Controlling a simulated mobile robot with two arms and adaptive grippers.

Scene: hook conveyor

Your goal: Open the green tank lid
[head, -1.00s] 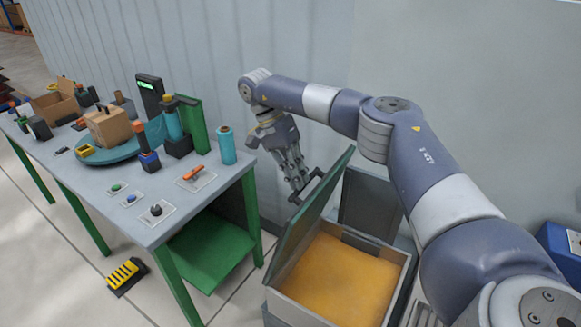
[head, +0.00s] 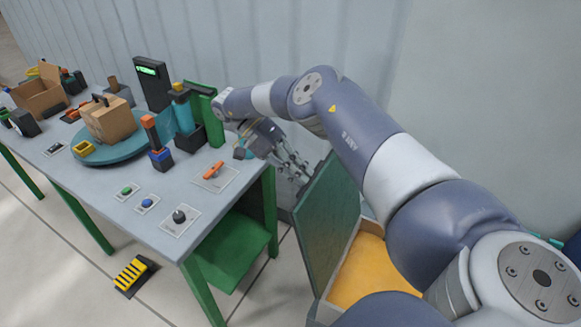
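The green tank lid (head: 325,222) stands raised, roughly upright, on the left side of the tank. The tank (head: 318,316) is a pale-walled box holding an orange-yellow fill (head: 368,268); my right arm hides much of it. My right gripper (head: 300,178) is behind the lid's upper left edge, close to it. Whether its fingers touch the lid, and how far they are apart, I cannot make out. The lid's handle is not visible. My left gripper is not in view.
A grey table (head: 110,170) with green legs stands at the left. It carries a teal turntable (head: 88,153) with a cardboard box (head: 108,118), an orange-handled switch (head: 213,170) and several buttons. A yellow-black pedal (head: 134,273) lies on the floor.

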